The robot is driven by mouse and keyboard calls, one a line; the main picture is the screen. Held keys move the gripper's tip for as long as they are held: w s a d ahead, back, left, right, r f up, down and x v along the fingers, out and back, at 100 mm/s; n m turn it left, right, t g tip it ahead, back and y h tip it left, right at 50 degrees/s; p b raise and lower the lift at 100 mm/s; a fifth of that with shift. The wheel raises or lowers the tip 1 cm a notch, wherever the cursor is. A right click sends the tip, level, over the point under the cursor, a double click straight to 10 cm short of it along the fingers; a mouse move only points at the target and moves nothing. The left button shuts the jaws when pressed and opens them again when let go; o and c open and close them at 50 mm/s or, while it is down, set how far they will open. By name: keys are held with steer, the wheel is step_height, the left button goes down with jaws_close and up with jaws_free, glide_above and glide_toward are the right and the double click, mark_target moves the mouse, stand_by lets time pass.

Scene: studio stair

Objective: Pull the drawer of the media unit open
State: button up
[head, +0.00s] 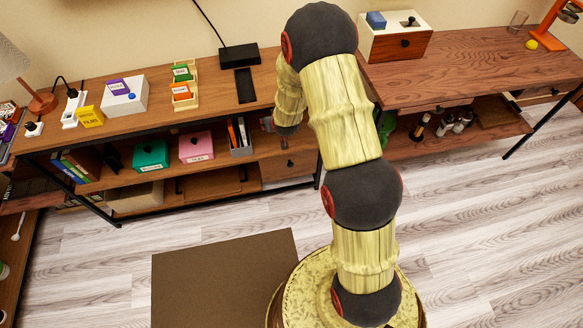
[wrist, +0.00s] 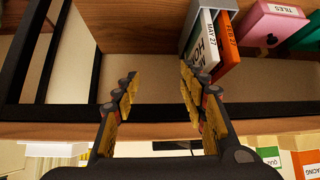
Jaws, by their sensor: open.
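The media unit (head: 215,98) is the long wooden unit with a black frame at the left in the head view. Its drawer (head: 273,171) is at the right end below the open shelf, with a small dark knob (head: 290,163). The drawer front looks flush, so shut. My gripper (wrist: 158,82) is open and empty, its two padded fingers apart in the wrist view. It faces the unit's open shelf, just above the drawer in the head view, and does not touch the knob. The knob does not show in the wrist view.
A grey file holder (wrist: 197,30) with books stands on the shelf beside my gripper, near a pink box (wrist: 262,28) and a green box (head: 150,153). A black frame post (wrist: 35,55) shows at left in the wrist view. The floor before the drawer is clear.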

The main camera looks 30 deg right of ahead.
steer(key=d+f+t+b, duration=0.1)
steer(key=d+f, duration=0.1)
steer(key=f, duration=0.7)
steer(key=d+f+t, duration=0.1)
steer(key=d+f, duration=0.1)
steer(key=f, duration=0.7)
steer(key=m+t+h+b, duration=0.1)
steer(key=t+h, duration=0.1)
glide_toward(291, 165)
steer(key=w, duration=0.1)
steer(key=b+x, duration=0.1)
steer(key=x, duration=0.2)
steer(key=b+x, duration=0.2)
steer(key=x, duration=0.2)
steer(key=shift+s+f, duration=0.2)
steer(key=shift+f, duration=0.1)
steer(key=shift+w+d+f, duration=0.15)
steer(key=shift+w+d, duration=0.05)
steer(key=shift+w, duration=0.4)
steer(key=shift+c, duration=0.4)
jaws_close()
